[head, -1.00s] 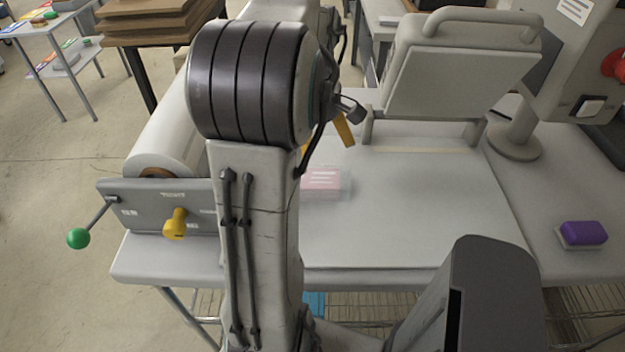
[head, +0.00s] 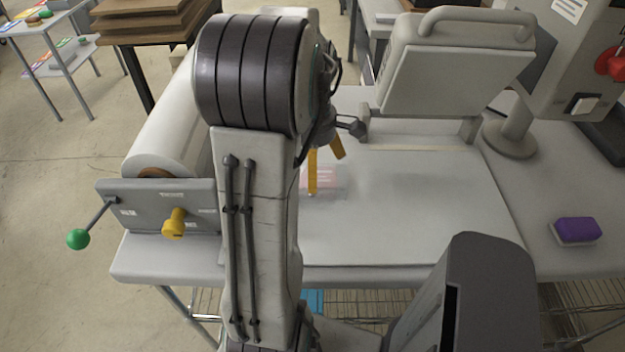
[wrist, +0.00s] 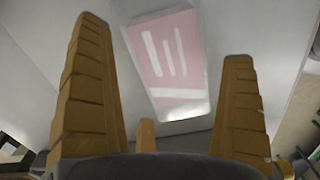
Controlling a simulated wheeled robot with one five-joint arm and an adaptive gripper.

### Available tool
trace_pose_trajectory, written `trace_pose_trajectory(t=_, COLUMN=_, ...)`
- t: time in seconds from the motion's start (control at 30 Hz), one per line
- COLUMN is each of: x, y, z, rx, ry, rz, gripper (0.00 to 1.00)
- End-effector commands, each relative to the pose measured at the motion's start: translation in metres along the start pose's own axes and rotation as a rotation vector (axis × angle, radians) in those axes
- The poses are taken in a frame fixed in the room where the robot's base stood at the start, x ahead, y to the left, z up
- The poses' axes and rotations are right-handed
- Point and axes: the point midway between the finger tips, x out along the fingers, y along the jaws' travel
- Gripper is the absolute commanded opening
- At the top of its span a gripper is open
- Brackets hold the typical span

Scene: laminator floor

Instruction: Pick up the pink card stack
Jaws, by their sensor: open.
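The pink card stack (head: 325,177) lies on the white work surface, partly hidden behind my gripper and arm in the head view. It looks pink with white lines and seems to sit in a clear sleeve or holder. In the wrist view the pink card stack (wrist: 168,55) shows ahead, between and beyond the fingers. My gripper (head: 325,172) is open, its yellow fingers hanging above and close to the stack. In the wrist view the fingers of my gripper (wrist: 165,100) are spread with nothing between them; I cannot tell the exact gap to the stack.
A grey press with a handle (head: 455,65) stands behind the stack. A white roll (head: 165,130) and a panel with a yellow knob (head: 174,223) are on the left. A purple-topped block (head: 576,230) lies at the right. The surface right of the stack is clear.

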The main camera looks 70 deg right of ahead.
Motion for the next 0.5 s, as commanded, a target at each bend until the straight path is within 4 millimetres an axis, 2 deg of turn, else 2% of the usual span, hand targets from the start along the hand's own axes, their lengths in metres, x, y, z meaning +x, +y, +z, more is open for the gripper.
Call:
trace_pose_trajectory(t=0.2, x=0.021, y=-0.001, z=0.0, rx=0.001, ry=0.0, rz=-0.001, gripper=1.0)
trace_pose_trajectory(t=0.5, x=0.025, y=0.0, z=0.0, rx=0.001, ry=0.0, rz=0.001, gripper=1.0)
